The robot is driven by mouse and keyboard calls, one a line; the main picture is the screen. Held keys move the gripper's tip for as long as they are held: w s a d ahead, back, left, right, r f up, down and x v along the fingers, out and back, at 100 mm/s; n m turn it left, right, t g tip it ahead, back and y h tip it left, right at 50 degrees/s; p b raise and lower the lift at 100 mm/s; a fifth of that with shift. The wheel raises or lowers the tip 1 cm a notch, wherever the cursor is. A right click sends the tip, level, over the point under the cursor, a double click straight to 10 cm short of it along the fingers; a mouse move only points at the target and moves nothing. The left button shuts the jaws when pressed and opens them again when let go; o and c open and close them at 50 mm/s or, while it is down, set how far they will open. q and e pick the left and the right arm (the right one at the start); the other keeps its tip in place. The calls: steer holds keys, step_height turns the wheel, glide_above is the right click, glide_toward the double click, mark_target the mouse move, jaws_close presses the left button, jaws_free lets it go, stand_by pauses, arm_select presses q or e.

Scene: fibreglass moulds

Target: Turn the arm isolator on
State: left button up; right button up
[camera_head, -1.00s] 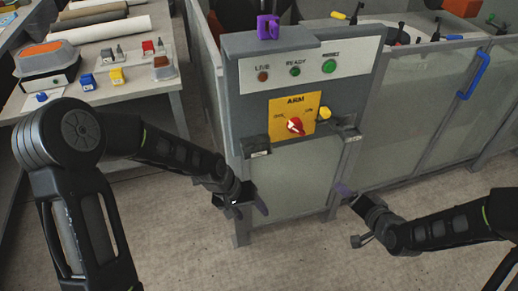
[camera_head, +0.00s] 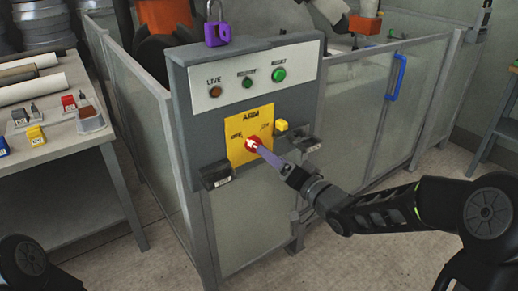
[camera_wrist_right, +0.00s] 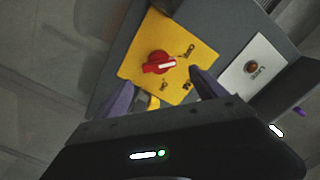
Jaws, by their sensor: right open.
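The arm isolator is a red rotary knob (camera_head: 254,144) on a yellow plate (camera_head: 240,128) marked ARM, on the front of a grey control post. A white mark on the knob points up and left, toward the left-hand label, which is too blurred to read surely. My right gripper (camera_head: 268,153) reaches in from the right, its purple fingers close to the knob and partly covering it. In the right wrist view the fingers (camera_wrist_right: 160,92) are spread apart, with the red knob (camera_wrist_right: 158,63) ahead of the gap. Contact cannot be told. My left gripper is out of view.
A purple padlock (camera_head: 217,34) sits on top of the post. Fence panels stand both sides; a table (camera_head: 98,130) is left.

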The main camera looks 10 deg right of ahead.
mark_target(256, 146)
steer(key=x, duration=0.7)
steer(key=shift+d, duration=0.1)
steer(key=shift+c, duration=0.2)
steer(key=c, duration=1.3)
